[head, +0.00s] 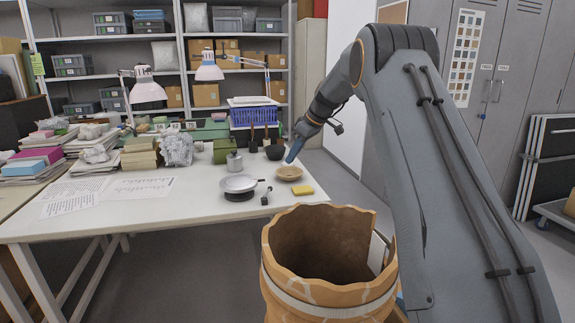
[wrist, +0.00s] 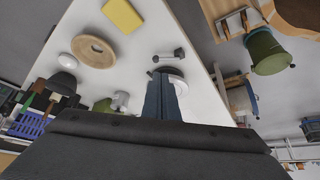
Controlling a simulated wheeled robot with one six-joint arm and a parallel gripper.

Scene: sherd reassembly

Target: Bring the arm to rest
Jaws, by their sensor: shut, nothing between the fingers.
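My arm reaches from the right foreground toward the table. A large orange-brown vessel (head: 290,270) with a jagged, broken rim and a pale band stands in the near foreground, well apart from the gripper.
A yellow sponge (head: 303,190), a round pan (head: 238,184) and a dark bowl (head: 275,152) are on the table (head: 150,219). Two lamps and a blue basket (head: 253,115) stand behind. Open floor lies right of the table. A green bin (wrist: 268,52) shows in the wrist view.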

